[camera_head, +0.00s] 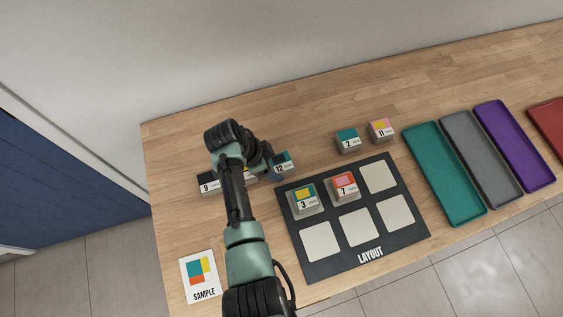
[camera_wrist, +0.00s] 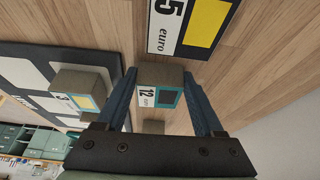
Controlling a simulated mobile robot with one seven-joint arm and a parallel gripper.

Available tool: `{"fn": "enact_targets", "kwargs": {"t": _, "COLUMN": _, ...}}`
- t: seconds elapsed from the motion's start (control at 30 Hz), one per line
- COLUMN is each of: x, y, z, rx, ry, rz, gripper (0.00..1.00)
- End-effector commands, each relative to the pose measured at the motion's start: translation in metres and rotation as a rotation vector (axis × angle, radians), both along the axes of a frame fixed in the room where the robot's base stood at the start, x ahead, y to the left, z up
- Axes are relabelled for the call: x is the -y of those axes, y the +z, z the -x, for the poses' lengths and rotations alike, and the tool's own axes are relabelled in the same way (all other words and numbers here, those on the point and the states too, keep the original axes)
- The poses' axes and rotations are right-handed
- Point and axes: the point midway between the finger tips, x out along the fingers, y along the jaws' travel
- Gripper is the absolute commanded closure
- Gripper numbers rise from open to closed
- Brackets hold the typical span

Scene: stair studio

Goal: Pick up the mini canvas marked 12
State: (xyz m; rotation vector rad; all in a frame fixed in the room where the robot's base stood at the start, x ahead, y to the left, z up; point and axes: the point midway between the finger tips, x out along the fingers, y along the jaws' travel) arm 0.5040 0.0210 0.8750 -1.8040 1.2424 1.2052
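The mini canvas marked 12 (camera_head: 283,164) is a small grey block with a teal face and a white number label. It stands on the wooden table behind the layout board's left corner. In the wrist view the canvas (camera_wrist: 158,85) sits between the tips of my gripper's two blue fingers. My gripper (camera_wrist: 158,78) is open around it, one finger on each side, with what look like narrow gaps. In the head view my arm and gripper (camera_head: 275,170) hide part of the canvas's left side.
Left of it is canvas 9 (camera_head: 208,184); a yellow-faced 5 (camera_wrist: 190,25) is close in the wrist view. Canvases 3 (camera_head: 304,198) and 7 (camera_head: 344,186) sit on the layout board (camera_head: 308,265). Canvases 2 (camera_head: 347,141) and 11 (camera_head: 381,131) stand behind. Trays (camera_head: 440,215) are right.

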Motion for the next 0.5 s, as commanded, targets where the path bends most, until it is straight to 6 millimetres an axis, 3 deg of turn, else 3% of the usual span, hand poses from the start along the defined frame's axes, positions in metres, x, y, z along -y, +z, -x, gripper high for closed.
{"fn": "enact_targets", "kwargs": {"t": 0.03, "x": -0.0001, "y": 0.0001, "z": 0.0, "rx": 0.0, "ry": 0.0, "rz": 0.0, "gripper": 0.62}}
{"fn": "enact_targets", "kwargs": {"t": 0.17, "x": -0.0002, "y": 0.0, "z": 0.0001, "rx": 0.0, "ry": 0.0, "rz": 0.0, "gripper": 0.85}}
{"fn": "enact_targets", "kwargs": {"t": 0.5, "x": -0.0002, "y": 0.0078, "z": -0.0003, "rx": 0.001, "ry": 0.0, "rz": 0.0, "gripper": 0.85}}
